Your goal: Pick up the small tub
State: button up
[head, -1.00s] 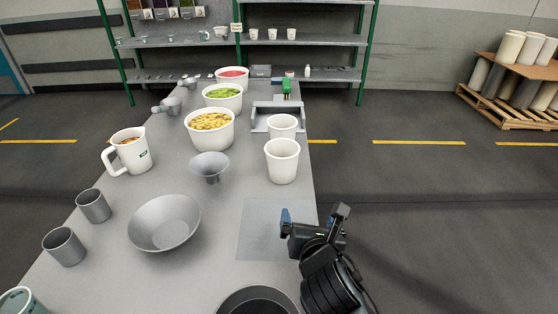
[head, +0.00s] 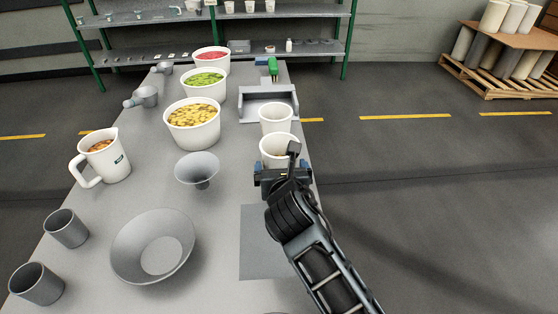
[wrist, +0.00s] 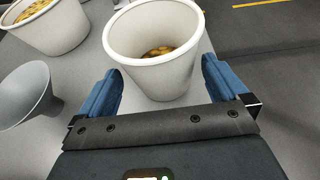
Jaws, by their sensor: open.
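A small white tub (head: 272,147) stands on the grey table near its right edge. The wrist view shows this tub (wrist: 160,78) upright, with some yellow-brown candy at the bottom. My gripper (head: 284,170) is at its near side, partly covering it in the head view. In the wrist view my gripper (wrist: 162,72) is open, its blue fingers pointing at the tub, one to the left and one to the right of its lower part. No grip on the tub shows. A second small white tub (head: 275,116) stands just behind it.
Large tubs of yellow (head: 193,140), green (head: 204,96) and red candy (head: 211,69) line the table's middle. A grey funnel (head: 197,169) stands left of the small tub. A grey bowl (head: 153,248), a white jug (head: 104,170) and a grey tray (head: 268,110) are also there.

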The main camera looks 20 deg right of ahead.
jog(key=x, duration=0.3)
jog(key=shift+w, duration=0.2)
jog(key=c, duration=0.7)
jog(key=shift+c, duration=0.4)
jog(key=shift+r, duration=0.1)
